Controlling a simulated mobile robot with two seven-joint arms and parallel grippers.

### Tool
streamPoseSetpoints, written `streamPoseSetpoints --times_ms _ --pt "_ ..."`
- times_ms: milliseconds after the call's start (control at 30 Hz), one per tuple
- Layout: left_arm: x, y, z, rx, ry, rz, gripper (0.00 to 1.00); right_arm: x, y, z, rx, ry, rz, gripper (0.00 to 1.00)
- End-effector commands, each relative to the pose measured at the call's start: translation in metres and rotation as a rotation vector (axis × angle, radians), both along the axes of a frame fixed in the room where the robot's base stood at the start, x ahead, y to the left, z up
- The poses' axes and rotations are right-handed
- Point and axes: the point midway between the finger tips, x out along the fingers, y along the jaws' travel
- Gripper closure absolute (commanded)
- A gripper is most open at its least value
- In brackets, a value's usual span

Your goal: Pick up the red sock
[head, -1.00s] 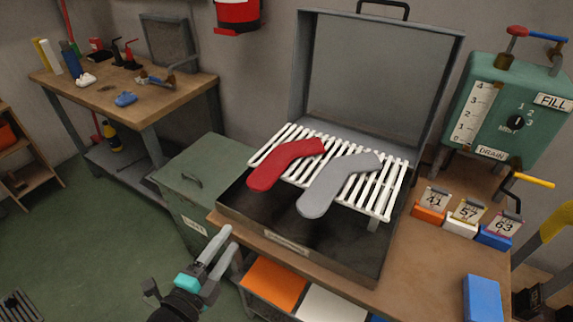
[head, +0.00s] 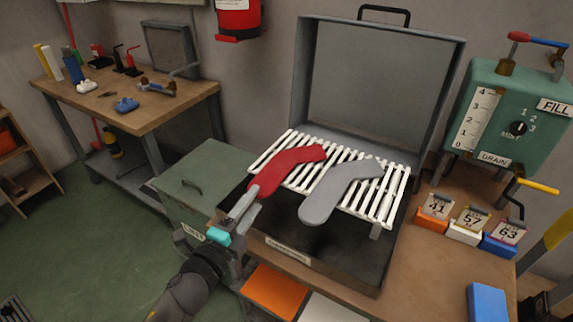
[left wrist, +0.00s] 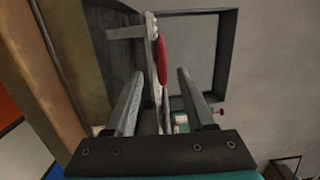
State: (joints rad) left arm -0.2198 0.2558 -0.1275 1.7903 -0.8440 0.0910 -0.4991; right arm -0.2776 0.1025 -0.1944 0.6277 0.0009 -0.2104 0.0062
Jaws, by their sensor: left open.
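The red sock (head: 287,170) lies flat on a white slatted rack (head: 384,206) in the open grey case, to the left of a grey sock (head: 334,194). My left gripper (head: 246,204) is open and empty at the red sock's lower left end, near the case's front left edge. In the left wrist view the red sock (left wrist: 162,60) shows edge-on beyond and between the two open fingers (left wrist: 160,95). I cannot tell whether a finger touches it. My right gripper is not in view.
The case's raised lid (head: 375,85) stands behind the rack. A green tank (head: 515,115) and numbered blocks (head: 465,232) are on the right of the bench. A green cabinet (head: 200,180) stands left of the case, and a tool bench (head: 150,105) is at the back left.

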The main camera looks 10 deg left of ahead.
Motion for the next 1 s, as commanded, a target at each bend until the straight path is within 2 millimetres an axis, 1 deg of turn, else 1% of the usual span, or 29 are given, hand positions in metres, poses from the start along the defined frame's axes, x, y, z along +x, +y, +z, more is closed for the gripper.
streamPoseSetpoints --times_ms 167,400,500,633,867,1000 --pt "0.009 -0.002 0.001 0.000 -0.001 -0.002 0.46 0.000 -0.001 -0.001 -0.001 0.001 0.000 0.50" --pt "0.038 -0.007 0.003 -0.001 -0.002 -0.001 0.46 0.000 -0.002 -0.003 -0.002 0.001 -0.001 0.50" --pt "0.047 -0.010 0.003 -0.001 -0.001 -0.001 0.46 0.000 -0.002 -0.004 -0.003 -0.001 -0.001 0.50" --pt "0.053 -0.011 0.003 -0.001 0.000 0.000 0.46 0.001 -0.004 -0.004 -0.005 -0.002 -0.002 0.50" --pt "0.053 -0.012 0.003 -0.001 0.000 0.000 0.46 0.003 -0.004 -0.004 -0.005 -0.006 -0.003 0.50" --pt "0.053 -0.012 0.003 -0.001 0.000 -0.001 0.61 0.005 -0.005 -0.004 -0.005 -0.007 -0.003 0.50"
